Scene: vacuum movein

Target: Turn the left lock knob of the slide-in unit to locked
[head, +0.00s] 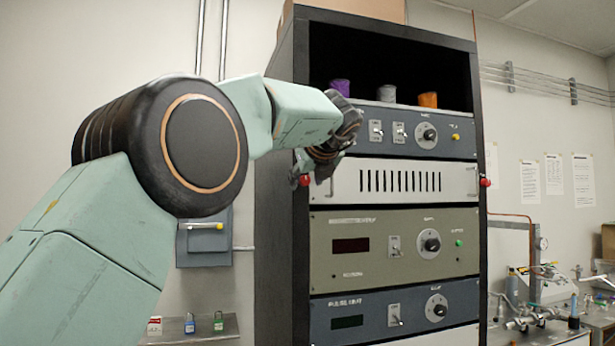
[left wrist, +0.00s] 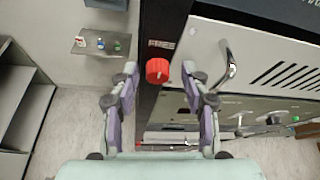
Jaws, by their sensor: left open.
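The slide-in unit (head: 345,183) is the white panel with a row of dark vertical slots in the rack. Its left lock knob (head: 304,181) is red and sits on the rack's left post; it also shows in the left wrist view (left wrist: 157,71), with a small pale mark on its edge and a label reading FREE (left wrist: 161,44) just above it. My left gripper (head: 322,165) is open at the knob. In the left wrist view its fingers (left wrist: 160,75) stand on either side of the knob, with gaps to both. My right gripper is not in view.
The right red knob (head: 485,182) is on the opposite post. A metal handle (left wrist: 228,64) lies close to the right finger in the left wrist view. Other instrument panels (head: 375,240) sit above and below. A small wall shelf (head: 205,330) holds padlock-like items.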

